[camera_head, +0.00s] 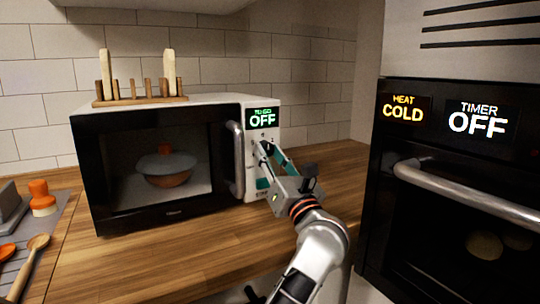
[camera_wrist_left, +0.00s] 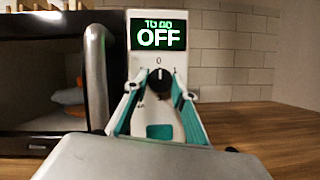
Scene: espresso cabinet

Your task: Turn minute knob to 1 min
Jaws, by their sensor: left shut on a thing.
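The minute knob (camera_wrist_left: 160,82) is a small dark round dial on the white microwave panel, below the display (camera_wrist_left: 158,35), which reads "TO GO OFF". A "0" is printed above the knob and a "1" to its upper right. The knob's pointer seems to face up, toward the 0. My left gripper (camera_wrist_left: 159,80) is shut on the knob, one teal-lined finger on each side. In the head view my left gripper (camera_head: 264,147) reaches the panel from the lower right and mostly hides the knob. My right gripper is not in view.
The microwave door handle (camera_head: 235,160) stands out just left of my gripper. A covered bowl (camera_head: 168,168) is inside the microwave (camera_head: 105,215). A wooden rack (camera_head: 138,101) stands on top. An oven with a bar handle (camera_head: 465,192) is at right. The wooden counter (camera_head: 180,255) in front is clear.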

